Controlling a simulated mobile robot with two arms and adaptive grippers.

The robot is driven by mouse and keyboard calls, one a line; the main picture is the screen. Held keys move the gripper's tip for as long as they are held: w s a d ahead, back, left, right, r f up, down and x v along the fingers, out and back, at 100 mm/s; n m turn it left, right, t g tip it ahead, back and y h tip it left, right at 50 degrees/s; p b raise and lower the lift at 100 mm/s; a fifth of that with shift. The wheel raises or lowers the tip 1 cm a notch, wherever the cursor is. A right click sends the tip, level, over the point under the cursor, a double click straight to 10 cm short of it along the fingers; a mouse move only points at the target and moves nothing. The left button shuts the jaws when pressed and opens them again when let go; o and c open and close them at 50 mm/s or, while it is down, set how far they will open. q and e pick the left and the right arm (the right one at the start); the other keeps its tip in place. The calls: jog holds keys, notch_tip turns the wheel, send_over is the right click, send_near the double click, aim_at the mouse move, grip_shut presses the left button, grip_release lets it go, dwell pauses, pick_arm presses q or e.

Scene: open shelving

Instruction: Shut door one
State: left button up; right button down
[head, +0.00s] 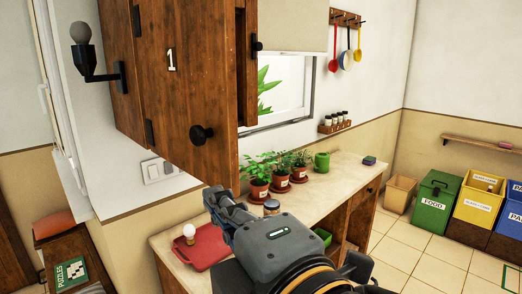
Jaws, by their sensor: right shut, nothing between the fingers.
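Door one (178,85) is a brown wooden cabinet door marked with a white 1, at the upper left of the head view. It has a round black knob (201,134) near its lower right and black hinges on its left edge. It appears to stand ajar, with its free edge towards the right; how wide is hard to tell. My right gripper (222,203) is shut and empty, just below the door's lower right corner in the picture. Whether it touches the door cannot be told. My left gripper is not in view.
A counter (336,178) below holds potted plants (280,172), a green mug (322,161), a jar (272,207) and a red tray (203,247) with a bulb near it. A wall lamp (85,55) is left of the cabinet. Bins (437,203) stand at right.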

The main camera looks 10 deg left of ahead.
aim_at(226, 176)
jog(key=w+p, duration=0.1)
jog(key=w, duration=0.1)
jog(key=w+a+p, duration=0.1)
jog(key=w, duration=0.2)
jog(key=w+p, duration=0.2)
jog(key=shift+w+a+f, duration=0.1)
jog(key=shift+w+a, duration=0.05)
jog(key=shift+a, duration=0.25)
jog(key=shift+w+d, duration=0.15)
jog(key=shift+d, duration=0.2)
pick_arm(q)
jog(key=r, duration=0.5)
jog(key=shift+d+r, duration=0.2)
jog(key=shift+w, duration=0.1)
pick_arm(e)
jog(key=shift+a, duration=0.2)
